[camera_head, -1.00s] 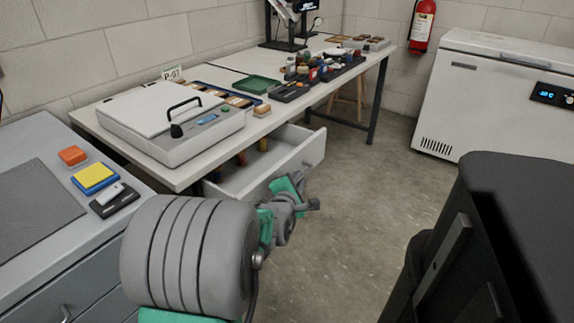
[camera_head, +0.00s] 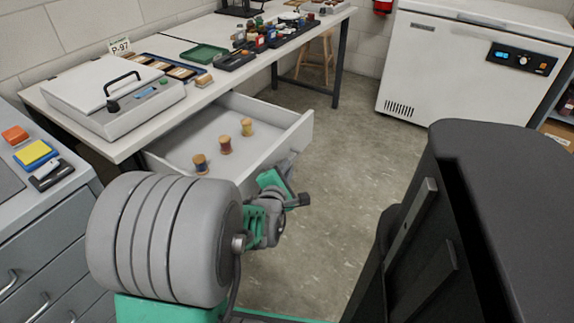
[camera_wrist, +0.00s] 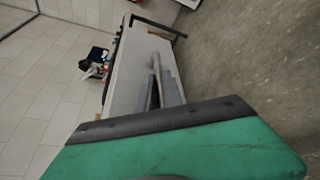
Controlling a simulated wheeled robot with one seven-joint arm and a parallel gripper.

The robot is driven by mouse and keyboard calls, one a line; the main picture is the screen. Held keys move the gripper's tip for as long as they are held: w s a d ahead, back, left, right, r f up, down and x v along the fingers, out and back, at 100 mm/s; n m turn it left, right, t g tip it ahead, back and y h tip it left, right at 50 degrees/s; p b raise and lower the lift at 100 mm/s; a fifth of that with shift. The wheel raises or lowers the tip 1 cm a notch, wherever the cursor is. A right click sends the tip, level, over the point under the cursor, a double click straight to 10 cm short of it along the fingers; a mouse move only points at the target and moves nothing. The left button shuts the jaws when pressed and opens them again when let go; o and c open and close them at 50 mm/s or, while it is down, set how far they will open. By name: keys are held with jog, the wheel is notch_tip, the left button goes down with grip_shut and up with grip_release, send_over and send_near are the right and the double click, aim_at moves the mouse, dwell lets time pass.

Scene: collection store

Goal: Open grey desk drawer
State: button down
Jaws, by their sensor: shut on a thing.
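The pale grey desk drawer (camera_head: 175,150) stands well open under the long white desk (camera_head: 215,79) in the head view. Three thread spools stand inside: a dark one (camera_head: 200,164), a reddish one (camera_head: 225,145) and a yellowish one (camera_head: 247,127). My gripper (camera_head: 287,172) is at the outer face of the drawer front.
A grey drawer cabinet (camera_head: 50,240) stands at the left. A white chest freezer (camera_head: 455,75) stands at the back right. The desk carries a lidded device (camera_head: 115,95), a green tray (camera_head: 203,53) and small containers. Bare floor (camera_head: 340,150) lies right of the drawer.

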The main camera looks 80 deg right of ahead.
jog(key=c, duration=1.8)
grip_release()
jog(key=shift+o, duration=0.2)
jog(key=shift+a+r, duration=0.15)
jog(key=shift+a, duration=0.15)
jog(key=p+v, duration=0.2)
jog(key=v, duration=0.5)
jog(key=shift+a, duration=0.15)
